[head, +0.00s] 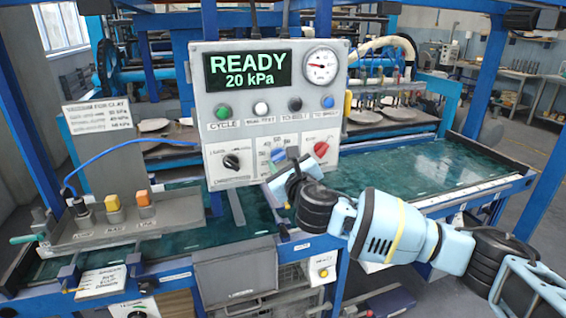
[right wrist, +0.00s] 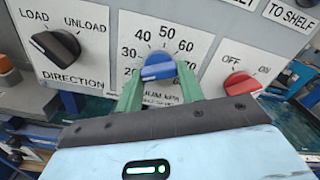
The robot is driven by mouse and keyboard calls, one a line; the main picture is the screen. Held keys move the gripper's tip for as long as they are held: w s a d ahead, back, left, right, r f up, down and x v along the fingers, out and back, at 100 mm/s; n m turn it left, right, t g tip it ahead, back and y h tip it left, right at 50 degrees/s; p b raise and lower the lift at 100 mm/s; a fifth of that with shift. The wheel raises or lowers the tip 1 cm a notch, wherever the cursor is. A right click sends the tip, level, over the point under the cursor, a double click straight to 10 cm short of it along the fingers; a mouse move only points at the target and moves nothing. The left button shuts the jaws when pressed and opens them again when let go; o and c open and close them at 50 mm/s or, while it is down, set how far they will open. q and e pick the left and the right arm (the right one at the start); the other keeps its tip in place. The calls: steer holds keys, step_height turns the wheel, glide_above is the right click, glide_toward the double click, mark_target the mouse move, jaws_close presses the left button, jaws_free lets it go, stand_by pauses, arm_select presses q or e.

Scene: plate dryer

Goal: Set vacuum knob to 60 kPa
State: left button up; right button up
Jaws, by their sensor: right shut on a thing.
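The blue vacuum knob (right wrist: 158,68) sits on a white dial plate in the right wrist view, with numbers around it from 20 at lower left through 50 at the top to 60 and 70 at right. My right gripper (right wrist: 158,82) is shut on this knob, one green finger on each side. Which number the knob points at is hard to tell. In the head view the knob (head: 279,154) is partly hidden by my right gripper (head: 284,168). The display (head: 247,71) reads READY, 20 kPa. My left gripper is out of view.
A black direction knob (head: 231,161) is left of the vacuum dial and a red off/on knob (head: 321,149) is right of it. A row of buttons and a round gauge (head: 320,66) are above. A box with levers (head: 120,220) stands at left.

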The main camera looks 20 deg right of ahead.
steer(key=m, duration=0.4)
steer(key=shift+a+f, duration=0.1)
steer(key=m, duration=0.4)
steer(key=shift+m, duration=0.3)
steer(key=m, duration=0.3)
steer(key=shift+a+m, duration=0.15)
steer(key=shift+m, duration=0.15)
steer(key=m, duration=0.8)
steer(key=shift+a, duration=0.1)
steer(key=m, duration=0.3)
steer(key=shift+r+m, duration=0.25)
steer(key=shift+m, duration=0.15)
steer(key=m, duration=0.3)
steer(key=shift+r, duration=0.1)
steer(key=shift+m, duration=2.1)
